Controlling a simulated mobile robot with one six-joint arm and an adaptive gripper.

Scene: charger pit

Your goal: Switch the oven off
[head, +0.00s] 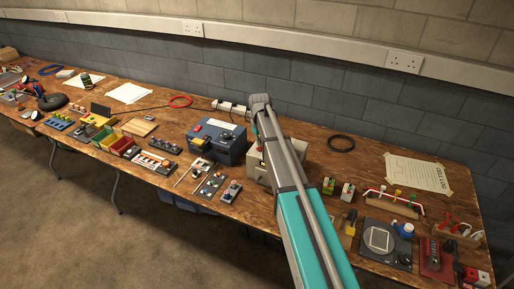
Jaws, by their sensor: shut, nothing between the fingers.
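No thing is clearly marked as the oven. A beige box (254,163) stands mostly hidden behind my arm; its front and any switch on it cannot be made out. To its left is a blue-grey box (229,152) with a red button and a yellow part on it.
A long wooden table (318,160) runs along a block wall with sockets. Small switch panels (210,185) lie in front of the boxes. A black cable ring (341,143) and a paper sheet (416,172) lie at the right. A dark plate device (380,240) sits near the front edge.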

